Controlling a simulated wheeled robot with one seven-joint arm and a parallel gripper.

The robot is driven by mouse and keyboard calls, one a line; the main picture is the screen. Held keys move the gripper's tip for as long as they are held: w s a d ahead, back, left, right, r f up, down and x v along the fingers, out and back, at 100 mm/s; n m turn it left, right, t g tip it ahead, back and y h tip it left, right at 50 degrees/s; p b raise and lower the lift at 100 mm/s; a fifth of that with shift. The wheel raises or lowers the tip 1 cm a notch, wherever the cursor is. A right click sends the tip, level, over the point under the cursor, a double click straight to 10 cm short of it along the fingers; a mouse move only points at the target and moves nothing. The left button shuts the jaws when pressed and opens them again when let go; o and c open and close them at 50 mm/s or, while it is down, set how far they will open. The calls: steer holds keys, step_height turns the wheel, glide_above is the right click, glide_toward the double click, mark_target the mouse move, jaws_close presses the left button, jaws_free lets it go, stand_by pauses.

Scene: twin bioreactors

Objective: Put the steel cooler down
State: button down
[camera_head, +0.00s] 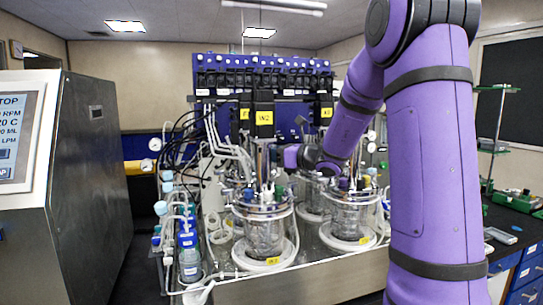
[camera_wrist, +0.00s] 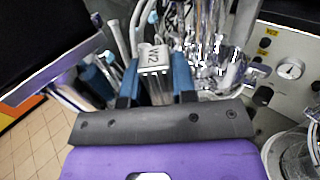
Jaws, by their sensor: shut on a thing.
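In the head view my purple arm reaches in among the bioreactor heads, and neither the fingers nor the cooler can be made out there.
Two glass vessels (camera_head: 262,235) and (camera_head: 350,215) with tubes and fittings stand on a steel bench. A row of bottles (camera_head: 188,262) stands at the left. A grey console (camera_head: 88,180) is further left.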

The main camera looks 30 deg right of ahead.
steer(key=shift+f, duration=0.2)
steer(key=c, duration=0.9)
jaws_free()
